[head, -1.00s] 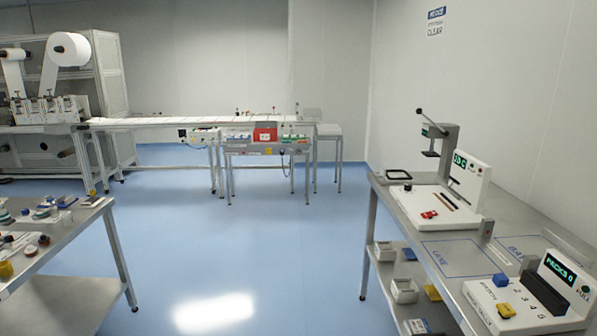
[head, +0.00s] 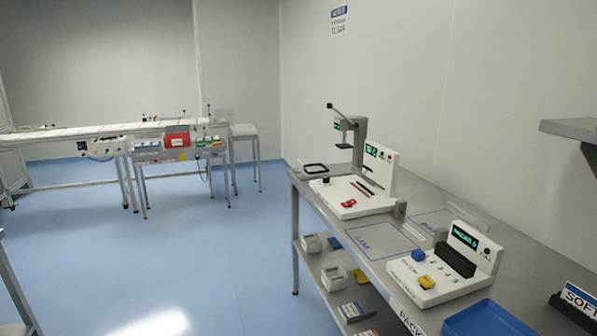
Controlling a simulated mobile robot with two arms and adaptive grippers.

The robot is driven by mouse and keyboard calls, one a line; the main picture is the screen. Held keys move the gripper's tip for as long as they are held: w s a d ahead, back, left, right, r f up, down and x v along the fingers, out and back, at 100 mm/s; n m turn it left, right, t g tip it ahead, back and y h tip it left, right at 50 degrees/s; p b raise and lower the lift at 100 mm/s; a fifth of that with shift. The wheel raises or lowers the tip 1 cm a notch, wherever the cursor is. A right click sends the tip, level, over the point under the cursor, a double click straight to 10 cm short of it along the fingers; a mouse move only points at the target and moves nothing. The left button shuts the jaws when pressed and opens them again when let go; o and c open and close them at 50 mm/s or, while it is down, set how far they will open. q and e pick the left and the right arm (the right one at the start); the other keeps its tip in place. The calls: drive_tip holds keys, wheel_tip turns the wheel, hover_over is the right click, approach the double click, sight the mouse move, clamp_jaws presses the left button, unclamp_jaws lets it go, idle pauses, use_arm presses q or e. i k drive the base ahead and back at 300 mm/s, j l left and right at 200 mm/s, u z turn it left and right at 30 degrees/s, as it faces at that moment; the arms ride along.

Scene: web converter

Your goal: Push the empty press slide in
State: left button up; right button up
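A small grey press (head: 352,130) with a dark lever handle stands at the far end of the right-hand metal bench (head: 400,232). In front of it, to the left, a flat black-rimmed frame (head: 315,169) lies near the bench's far left edge; I cannot tell whether it is the press slide. A white device (head: 378,170) with a green display stands just this side of the press and partly hides its lower part. A red item (head: 348,203) and dark sticks (head: 362,188) lie on its base. Neither of my grippers is in view.
Nearer on the bench are a white pack device (head: 440,268) with a blue block and a yellow block, and a blue tray (head: 487,320). Bins sit on the lower shelf. The blue floor (head: 215,235) left of the bench is clear. A conveyor (head: 90,132) stands at the back.

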sight(315, 169)
drive_tip(key=i+j+z, duration=0.25)
drive_tip(key=i, duration=0.4)
drive_tip(key=i+j+z, duration=0.25)
drive_tip(key=i+j, duration=0.35)
